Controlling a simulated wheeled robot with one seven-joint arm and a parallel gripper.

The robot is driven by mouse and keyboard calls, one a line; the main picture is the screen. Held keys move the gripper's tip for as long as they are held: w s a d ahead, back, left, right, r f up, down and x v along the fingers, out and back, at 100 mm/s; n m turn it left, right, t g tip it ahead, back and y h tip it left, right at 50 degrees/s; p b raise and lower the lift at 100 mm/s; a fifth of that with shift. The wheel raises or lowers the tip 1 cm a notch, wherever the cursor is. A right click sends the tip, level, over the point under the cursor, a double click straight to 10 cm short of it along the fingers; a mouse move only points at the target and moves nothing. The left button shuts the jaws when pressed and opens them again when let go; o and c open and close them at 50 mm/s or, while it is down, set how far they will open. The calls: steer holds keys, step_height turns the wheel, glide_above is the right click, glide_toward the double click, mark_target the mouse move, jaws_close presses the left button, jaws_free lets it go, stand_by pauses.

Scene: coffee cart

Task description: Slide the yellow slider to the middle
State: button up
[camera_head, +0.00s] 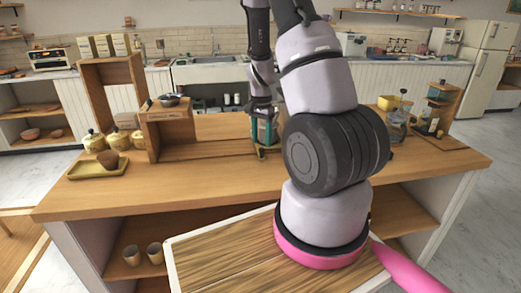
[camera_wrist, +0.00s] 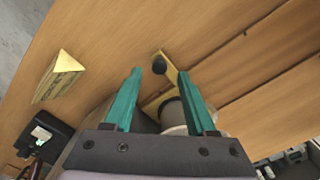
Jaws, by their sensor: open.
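My gripper (camera_head: 264,130) has teal fingers and hangs low over the middle of the wooden counter. In the wrist view the fingers (camera_wrist: 159,73) stand apart. A yellow piece (camera_wrist: 170,72) with a round black knob shows between and beyond the fingertips; it looks like the yellow slider. I cannot tell whether the fingers touch it. Its lower part runs down toward a grey and cream round thing (camera_wrist: 174,113), partly hidden by the gripper. In the head view a small yellowish piece (camera_head: 268,152) shows just below the fingers, mostly hidden.
A wooden box stand (camera_head: 165,135) with a dark bowl on top stands left of my gripper. Glass ware and a wooden stand (camera_head: 440,100) are at right. The counter's front (camera_head: 180,195) is clear.

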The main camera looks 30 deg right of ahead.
mark_target(261, 149)
steer(key=shift+f, duration=2.4)
jaws_close()
